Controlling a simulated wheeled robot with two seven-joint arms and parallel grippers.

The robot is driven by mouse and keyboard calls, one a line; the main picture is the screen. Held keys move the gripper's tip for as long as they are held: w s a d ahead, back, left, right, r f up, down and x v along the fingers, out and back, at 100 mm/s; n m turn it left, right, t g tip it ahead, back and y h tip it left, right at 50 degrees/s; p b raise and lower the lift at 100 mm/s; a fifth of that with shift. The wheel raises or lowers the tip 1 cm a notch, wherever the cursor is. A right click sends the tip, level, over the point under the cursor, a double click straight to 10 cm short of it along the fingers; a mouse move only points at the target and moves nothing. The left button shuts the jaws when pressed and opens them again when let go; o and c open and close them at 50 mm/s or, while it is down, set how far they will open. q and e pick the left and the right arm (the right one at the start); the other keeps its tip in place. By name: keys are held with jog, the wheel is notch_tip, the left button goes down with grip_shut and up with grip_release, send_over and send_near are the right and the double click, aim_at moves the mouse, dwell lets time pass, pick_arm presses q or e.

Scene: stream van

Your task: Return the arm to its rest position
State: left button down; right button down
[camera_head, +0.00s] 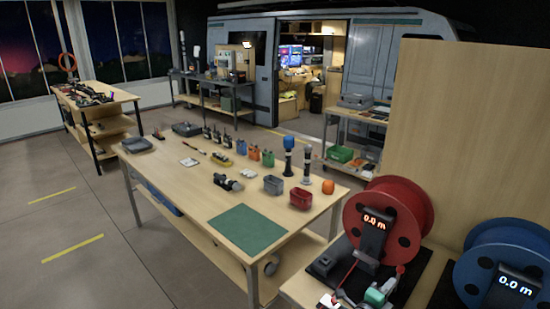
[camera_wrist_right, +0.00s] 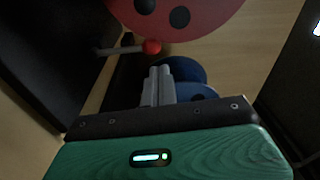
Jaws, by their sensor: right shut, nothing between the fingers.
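My right gripper (camera_head: 389,284) is low at the right of the head view, in front of the red cable reel (camera_head: 408,207). Its green body and pale grey fingers show there, small and partly unclear. In the right wrist view the two fingers (camera_wrist_right: 159,72) are together, with nothing between them. A red knob (camera_wrist_right: 152,47) on a crank lies just beyond the fingertips in that view; I cannot tell the exact gap. The red reel's rim (camera_wrist_right: 205,22) and part of a blue reel (camera_wrist_right: 187,72) show behind. My left gripper is not in view.
The blue reel (camera_head: 506,262) stands at the right, by a tall wooden panel (camera_head: 458,125). The worktable (camera_head: 180,178) holds bins, radios, microphones and a green mat (camera_head: 247,228). Shelves and a van (camera_head: 385,60) stand behind. The floor at the left (camera_head: 50,215) is clear.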

jog(key=a+r+n+t+y, duration=0.5)
jog(key=a+n+t+y, duration=0.35)
jog(key=n, duration=0.35)
jog(key=s+a+f+n+g+y, duration=0.3)
jog(key=s+a+n+g+y, duration=0.1)
jog(key=s+a+n+y, duration=0.55)
jog(key=s+d+f+n+g+h, duration=0.15)
jog(key=s+n+g, duration=0.35)
jog(key=s, duration=0.8)
jog(key=s+f+n+g+h, duration=0.25)
jog(key=s+g, duration=0.45)
jog(key=s, duration=0.6)
notch_tip(320, 180, down, 32)
jog(key=s+f+g+y, duration=0.1)
jog(key=g, duration=0.1)
jog(key=s+d+f, duration=0.1)
jog(key=s+f, duration=0.8)
jog(key=s+d+f+n, duration=0.1)
jog(key=s+d+f, duration=0.1)
jog(key=s+f, duration=0.7)
jog(key=shift+s+d+g, duration=0.3)
jog(key=shift+s+g, duration=0.05)
